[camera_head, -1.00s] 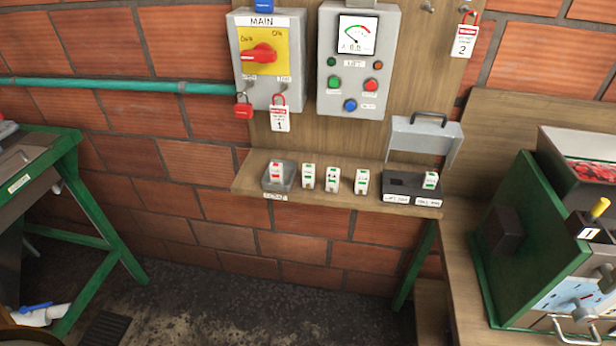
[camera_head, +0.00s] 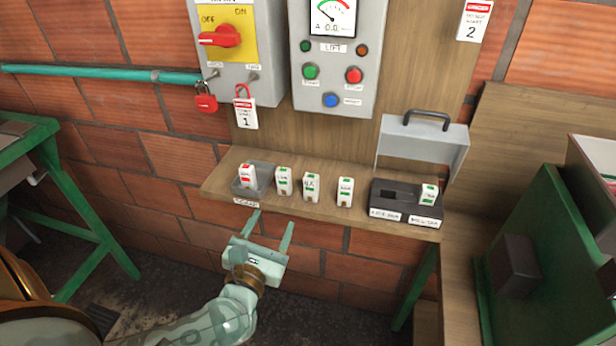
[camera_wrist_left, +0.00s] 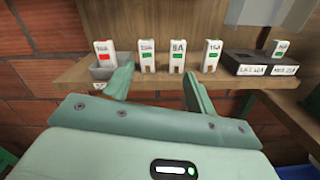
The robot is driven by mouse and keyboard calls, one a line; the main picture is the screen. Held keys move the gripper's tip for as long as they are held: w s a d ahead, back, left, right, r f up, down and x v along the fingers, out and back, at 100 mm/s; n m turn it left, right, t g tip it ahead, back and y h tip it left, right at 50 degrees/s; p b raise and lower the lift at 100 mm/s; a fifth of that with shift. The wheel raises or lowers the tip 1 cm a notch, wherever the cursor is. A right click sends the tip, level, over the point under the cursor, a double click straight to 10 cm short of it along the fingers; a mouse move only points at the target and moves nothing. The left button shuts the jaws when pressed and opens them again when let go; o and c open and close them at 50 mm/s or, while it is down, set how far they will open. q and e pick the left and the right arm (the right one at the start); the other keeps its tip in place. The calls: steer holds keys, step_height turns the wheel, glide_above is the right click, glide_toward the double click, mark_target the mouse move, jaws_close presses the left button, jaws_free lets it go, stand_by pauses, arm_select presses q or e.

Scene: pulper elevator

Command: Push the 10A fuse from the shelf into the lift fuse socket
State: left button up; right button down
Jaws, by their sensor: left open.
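Three white fuses with green marks stand upright in a row on the wooden shelf (camera_head: 225,182): a left one (camera_head: 284,180), a middle one (camera_head: 311,187) and a right one (camera_head: 345,191). In the left wrist view the middle label looks like 6A and the right one like 16A; the left fuse's label (camera_wrist_left: 147,46) is unclear. The dark socket block (camera_head: 385,189) is at the shelf's right; its left, lift-labelled place looks empty, and a fuse (camera_head: 429,195) stands in its right place. My left gripper (camera_head: 270,230) is open and empty, below and in front of the shelf edge. My right gripper is out of view.
A grey tray (camera_head: 264,171) holds a red-marked fuse (camera_head: 247,176) at the shelf's left. The socket's grey lid (camera_head: 425,146) stands open. The lift box (camera_head: 335,85) and main switch box (camera_head: 232,65) hang above. A green machine (camera_head: 535,225) stands right.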

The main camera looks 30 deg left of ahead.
arm_select(q)
steer(key=a+n+y, duration=0.1)
steer(key=n, duration=0.2)
glide_toward(283, 176)
steer(key=w, duration=0.3)
steer(key=shift+w+a+r+g, duration=0.1)
steer(key=shift+w+a+g, duration=0.3)
steer(key=shift+w+a, duration=0.3)
steer(key=x, duration=0.5)
steer(key=shift+w+r, duration=0.1)
steer(key=shift+r, duration=0.1)
steer(key=c, duration=1.1)
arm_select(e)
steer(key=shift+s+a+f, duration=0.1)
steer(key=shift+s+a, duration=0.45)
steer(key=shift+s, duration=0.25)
